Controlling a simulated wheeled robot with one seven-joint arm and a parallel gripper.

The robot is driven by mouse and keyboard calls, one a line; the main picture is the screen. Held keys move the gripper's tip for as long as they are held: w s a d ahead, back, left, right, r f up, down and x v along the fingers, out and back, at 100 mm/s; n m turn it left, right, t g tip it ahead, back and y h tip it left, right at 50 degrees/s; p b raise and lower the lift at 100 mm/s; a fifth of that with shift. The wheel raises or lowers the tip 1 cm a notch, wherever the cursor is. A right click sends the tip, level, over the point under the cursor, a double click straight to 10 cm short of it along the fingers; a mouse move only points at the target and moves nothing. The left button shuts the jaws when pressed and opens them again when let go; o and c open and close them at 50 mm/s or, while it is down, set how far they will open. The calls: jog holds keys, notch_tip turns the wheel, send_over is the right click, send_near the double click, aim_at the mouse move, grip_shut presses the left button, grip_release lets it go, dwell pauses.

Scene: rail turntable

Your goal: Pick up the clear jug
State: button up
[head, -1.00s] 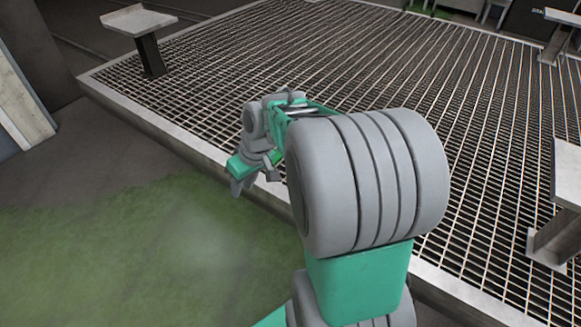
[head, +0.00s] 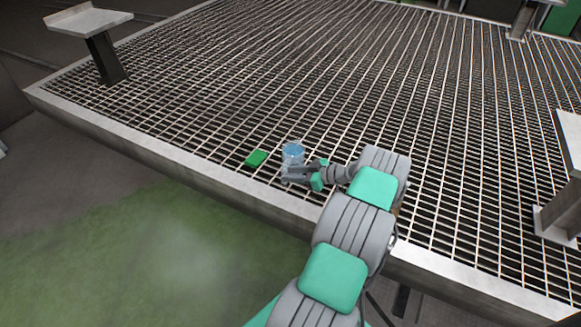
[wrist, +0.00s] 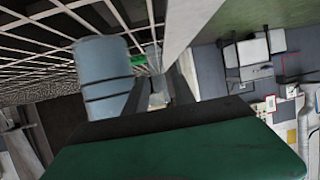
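The clear jug (head: 292,152) stands on the grating, with a bluish, see-through top in the head view. My gripper (head: 288,174) points left just on the near side of the jug and hides part of its lower body. The two fingers look apart. In the wrist view, which looks upside down, a pale blue-grey cylinder with dark bands, seemingly the jug (wrist: 103,75), is close on the left. It lies beside the left finger rather than between the fingers (wrist: 160,85). A small clear shape shows between the fingers; I cannot tell what it is.
A small green block (head: 256,158) lies on the grating left of the jug. The platform's pale raised rim (head: 190,160) runs close on the near side. A grey stand (head: 90,22) is at the far left and another (head: 566,150) at the right. The grating beyond is clear.

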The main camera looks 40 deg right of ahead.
jog(key=b+x, duration=0.1)
jog(key=x, duration=0.5)
jog(key=shift+d+b, duration=0.1)
jog(key=shift+b, duration=0.2)
jog(key=shift+r, duration=0.1)
jog(key=shift+c, duration=0.3)
grip_shut()
dwell(0.5)
